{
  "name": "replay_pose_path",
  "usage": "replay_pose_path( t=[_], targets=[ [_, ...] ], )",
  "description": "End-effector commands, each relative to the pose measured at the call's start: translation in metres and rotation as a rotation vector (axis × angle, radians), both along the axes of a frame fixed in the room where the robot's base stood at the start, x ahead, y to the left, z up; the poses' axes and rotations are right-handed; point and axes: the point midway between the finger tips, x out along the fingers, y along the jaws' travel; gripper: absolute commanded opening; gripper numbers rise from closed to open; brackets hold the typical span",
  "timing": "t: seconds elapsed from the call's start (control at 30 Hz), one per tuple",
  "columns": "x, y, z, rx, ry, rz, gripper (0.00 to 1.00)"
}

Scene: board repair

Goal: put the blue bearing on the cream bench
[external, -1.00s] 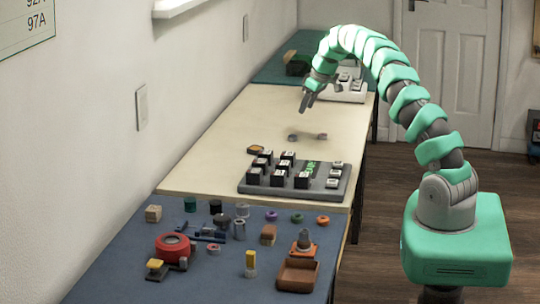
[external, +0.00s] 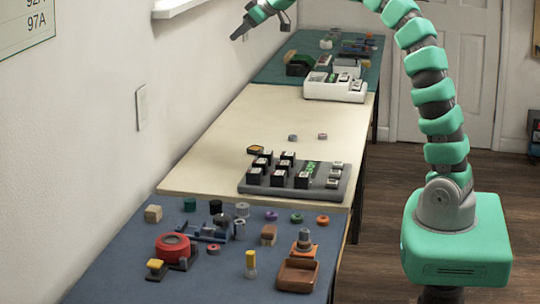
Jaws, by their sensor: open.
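A small blue-purple ring (external: 271,215), which could be the blue bearing, lies flat on the near blue bench at its back edge; its colour is hard to tell at this size. The cream bench (external: 225,155) is the middle surface. Two small grey ring-like parts, one to the left (external: 292,138) and one to the right (external: 322,136), lie on it, apart from each other. My gripper (external: 238,35) is open, raised high at the upper left against the wall, away from the parts. I see nothing between its fingers.
A grey board with black blocks (external: 318,190) covers the near part of the cream bench. Green (external: 296,218) and orange (external: 322,220) rings lie beside the blue-purple one. A white rack (external: 335,90) stands at the far end. The middle of the cream bench is largely clear.

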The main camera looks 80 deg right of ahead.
Motion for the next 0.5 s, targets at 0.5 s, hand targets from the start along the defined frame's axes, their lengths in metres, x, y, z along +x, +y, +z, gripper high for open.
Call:
replay_pose_path(
  t=[0.5],
  targets=[
    [-0.074, 0.213, 0.167, -0.016, -0.321, 0.100, 0.50]
  ],
)
